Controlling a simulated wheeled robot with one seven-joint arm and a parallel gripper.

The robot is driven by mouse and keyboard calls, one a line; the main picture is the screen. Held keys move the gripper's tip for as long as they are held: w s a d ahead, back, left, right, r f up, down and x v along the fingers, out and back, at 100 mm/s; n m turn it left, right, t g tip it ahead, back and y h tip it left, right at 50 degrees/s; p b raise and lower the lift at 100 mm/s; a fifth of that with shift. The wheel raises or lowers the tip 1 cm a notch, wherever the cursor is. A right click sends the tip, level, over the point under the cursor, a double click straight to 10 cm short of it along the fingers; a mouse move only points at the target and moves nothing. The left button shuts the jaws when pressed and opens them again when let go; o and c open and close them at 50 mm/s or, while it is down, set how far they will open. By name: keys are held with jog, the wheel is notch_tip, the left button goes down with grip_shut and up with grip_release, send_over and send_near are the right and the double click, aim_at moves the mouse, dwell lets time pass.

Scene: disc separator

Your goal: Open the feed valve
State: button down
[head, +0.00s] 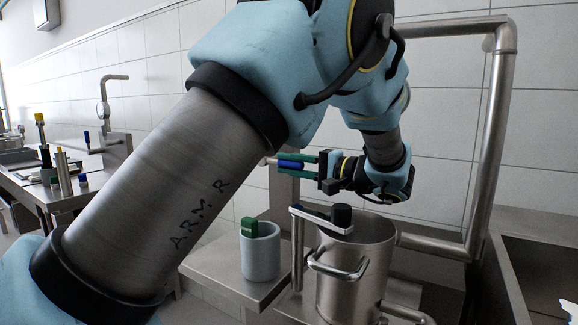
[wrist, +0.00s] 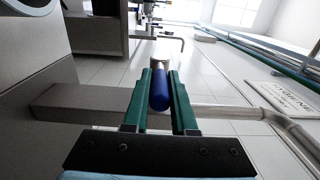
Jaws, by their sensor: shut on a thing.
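My gripper (head: 283,162) has green fingers and is shut on a blue handle (head: 289,164) above the steel bench. A pale metal stub shows at the handle's far end, left of the fingertips. In the wrist view the blue handle (wrist: 160,88) lies lengthwise between the green fingers (wrist: 159,75), with a pale round end beyond it. I cannot tell from these frames whether this handle belongs to the feed valve, or whether the valve is open. The steel separator vessel (head: 352,275) stands below my gripper, with a black knob (head: 341,216) on top.
A grey cup (head: 260,256) holding a green-topped thing stands on the bench (head: 216,268) left of the vessel. A thick steel pipe (head: 490,130) rises at the right, near a sink (head: 540,262). A side table (head: 75,190) with tools stands at the far left.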

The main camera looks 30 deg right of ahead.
jog(key=c, duration=0.7)
grip_release()
jog(key=b+v, duration=0.1)
jog(key=v, duration=0.9)
jog(key=shift+s+d, duration=0.25)
jog(key=shift+s, duration=0.05)
